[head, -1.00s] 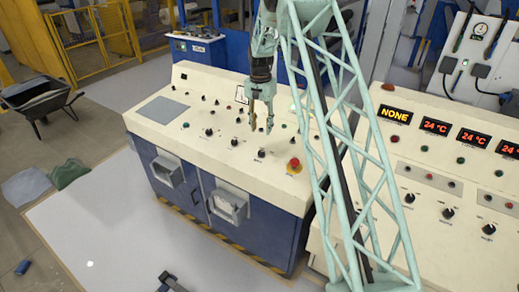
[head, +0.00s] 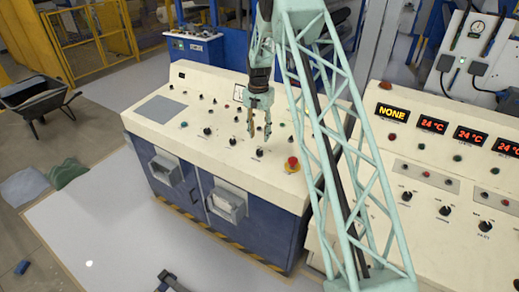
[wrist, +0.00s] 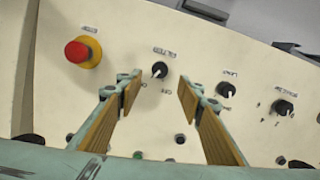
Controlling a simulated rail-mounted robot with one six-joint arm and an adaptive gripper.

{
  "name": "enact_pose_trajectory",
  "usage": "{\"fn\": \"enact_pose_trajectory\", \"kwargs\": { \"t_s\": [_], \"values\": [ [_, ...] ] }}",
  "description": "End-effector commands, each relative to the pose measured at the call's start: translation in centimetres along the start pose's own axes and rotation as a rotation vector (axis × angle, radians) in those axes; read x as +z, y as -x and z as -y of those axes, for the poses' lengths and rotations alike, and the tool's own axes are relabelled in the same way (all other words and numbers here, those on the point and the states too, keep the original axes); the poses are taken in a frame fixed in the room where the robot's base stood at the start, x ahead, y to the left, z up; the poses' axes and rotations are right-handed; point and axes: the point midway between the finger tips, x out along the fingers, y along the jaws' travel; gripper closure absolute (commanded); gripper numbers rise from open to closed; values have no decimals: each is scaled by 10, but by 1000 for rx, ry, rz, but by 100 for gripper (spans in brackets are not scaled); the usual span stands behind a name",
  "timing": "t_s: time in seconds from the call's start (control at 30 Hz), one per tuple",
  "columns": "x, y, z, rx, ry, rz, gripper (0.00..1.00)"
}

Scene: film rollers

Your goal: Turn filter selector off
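The filter selector (wrist: 159,70) is a small black knob with a white pointer on the cream console, under a label that appears upside down. In the wrist view its pointer leans to the lower left; the small position marks are too small to read surely. In the head view the selector (head: 260,152) is a dark knob near the console's front edge. My gripper (head: 259,136) is open and empty just above and behind it, fingers pointing down. In the wrist view my gripper (wrist: 158,95) has its wood-coloured finger pads apart, either side of the selector's line, with no visible contact.
A red emergency button on a yellow base (wrist: 82,52) is beside the selector, also seen in the head view (head: 292,164). Other black knobs (wrist: 225,89) (wrist: 283,107) stand on the other side. A second console (head: 420,190) with lit displays is at the right.

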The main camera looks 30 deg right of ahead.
Motion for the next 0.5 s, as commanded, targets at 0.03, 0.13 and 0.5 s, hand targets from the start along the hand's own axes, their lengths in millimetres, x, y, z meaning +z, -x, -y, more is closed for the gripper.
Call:
{"fn": "enact_pose_trajectory", "kwargs": {
  "t_s": [0.03, 0.13, 0.5],
  "values": [
    [1, -7, 0, 1, 0, 2, 65],
    [1, -19, 0, 1, 0, 2, 65],
    [1, -62, 0, 1, 0, 2, 65]
  ]
}}
